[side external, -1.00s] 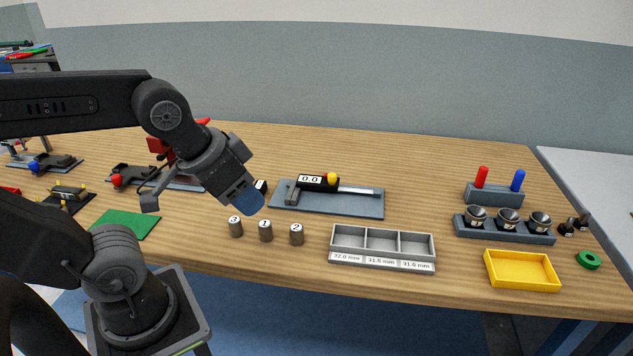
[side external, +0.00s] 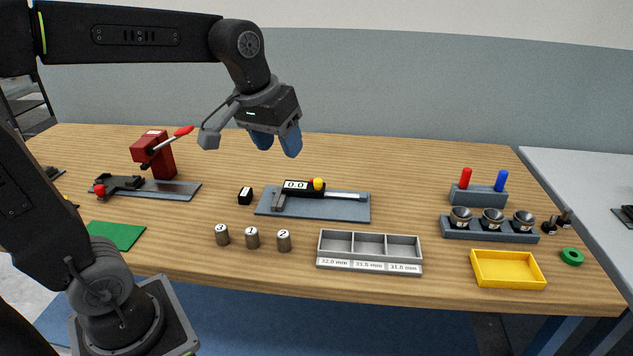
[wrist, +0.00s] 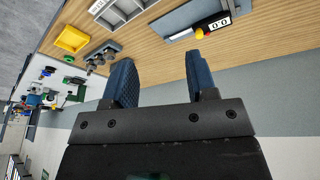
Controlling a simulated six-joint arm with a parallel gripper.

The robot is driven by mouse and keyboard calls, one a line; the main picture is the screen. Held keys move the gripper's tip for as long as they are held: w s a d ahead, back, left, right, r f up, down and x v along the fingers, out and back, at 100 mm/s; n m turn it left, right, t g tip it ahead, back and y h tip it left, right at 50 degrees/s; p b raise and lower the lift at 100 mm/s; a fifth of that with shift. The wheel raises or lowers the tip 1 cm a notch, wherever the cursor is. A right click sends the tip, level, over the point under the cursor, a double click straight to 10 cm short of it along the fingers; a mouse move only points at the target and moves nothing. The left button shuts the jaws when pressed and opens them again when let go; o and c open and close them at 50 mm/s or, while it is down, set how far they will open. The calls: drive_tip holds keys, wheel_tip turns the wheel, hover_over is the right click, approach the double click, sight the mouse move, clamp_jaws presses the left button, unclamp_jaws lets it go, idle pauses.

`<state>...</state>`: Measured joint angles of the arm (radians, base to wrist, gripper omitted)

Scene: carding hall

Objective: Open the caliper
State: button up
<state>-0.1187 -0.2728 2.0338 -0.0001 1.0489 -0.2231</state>
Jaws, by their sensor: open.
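The caliper (side external: 296,190) lies on a blue-grey plate (side external: 340,211) in the middle of the bench. Its black slider shows a 0.0 readout and carries a yellow knob (side external: 318,184); a silver beam runs to the right. The slider sits close to the fixed jaw at the left end. My gripper (side external: 277,143) is open and empty, with blue fingertips, in the air above and behind the caliper's left part. In the wrist view the open fingers (wrist: 161,82) show, with the caliper's readout (wrist: 219,23) and yellow knob (wrist: 199,33) beyond them near the top edge.
A three-compartment tray (side external: 369,252) and numbered cylinders (side external: 252,238) stand in front of the caliper. A red device (side external: 155,155) with a lever stands further left. A yellow tray (side external: 508,269) lies at right.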

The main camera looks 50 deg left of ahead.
drive_tip(key=w+a+n+g, duration=0.1)
drive_tip(key=w+a+n, duration=0.1)
drive_tip(key=w+a, duration=0.35)
drive_tip(key=n+g, duration=0.3)
drive_tip(key=n, duration=0.3)
hover_over(318, 180)
wheel_tip(318, 180, down, 12)
drive_tip(key=r, duration=0.1)
wheel_tip(318, 180, down, 14)
drive_tip(key=shift+a+r, duration=0.1)
drive_tip(key=shift+r, duration=0.05)
clamp_jaws()
